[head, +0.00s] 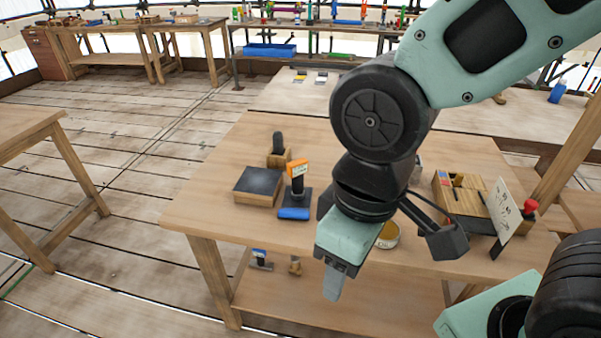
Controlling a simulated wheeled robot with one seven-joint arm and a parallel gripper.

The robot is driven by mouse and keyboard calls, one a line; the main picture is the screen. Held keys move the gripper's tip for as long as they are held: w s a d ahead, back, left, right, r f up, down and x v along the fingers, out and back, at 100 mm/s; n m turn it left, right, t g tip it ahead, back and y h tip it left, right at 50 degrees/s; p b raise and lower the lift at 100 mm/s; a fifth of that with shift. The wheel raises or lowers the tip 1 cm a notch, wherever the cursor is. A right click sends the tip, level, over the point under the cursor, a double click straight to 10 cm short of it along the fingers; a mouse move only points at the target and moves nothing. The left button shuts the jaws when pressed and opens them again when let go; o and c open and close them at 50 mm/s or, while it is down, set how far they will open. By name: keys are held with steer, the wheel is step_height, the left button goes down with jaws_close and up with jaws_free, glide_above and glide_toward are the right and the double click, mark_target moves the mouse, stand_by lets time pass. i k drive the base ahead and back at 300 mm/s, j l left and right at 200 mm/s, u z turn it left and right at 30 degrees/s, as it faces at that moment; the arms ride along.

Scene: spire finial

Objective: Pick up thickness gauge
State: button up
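I cannot tell for certain which object is the thickness gauge. A small upright black tool (298,186) with an orange-and-white top stands on the wooden table, beside a blue piece (293,213) at its foot. It may be the gauge, but its details are too small to confirm. My gripper (386,226) is over the table to the right of this tool, its black fingers spread wide apart. My wrist and a mint-coloured part hide some of the tabletop behind and below.
A dark-topped block (257,187) and a wooden holder with a black roll (278,150) stand left of the tool. A round tin (388,236), a wooden box (460,204) and a white card (502,211) are on the right. The table's (215,208) front-left area is clear.

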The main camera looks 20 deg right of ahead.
mark_target(295, 170)
steer(key=i+j+z, duration=0.4)
steer(key=i+j, duration=0.3)
steer(key=j, duration=0.1)
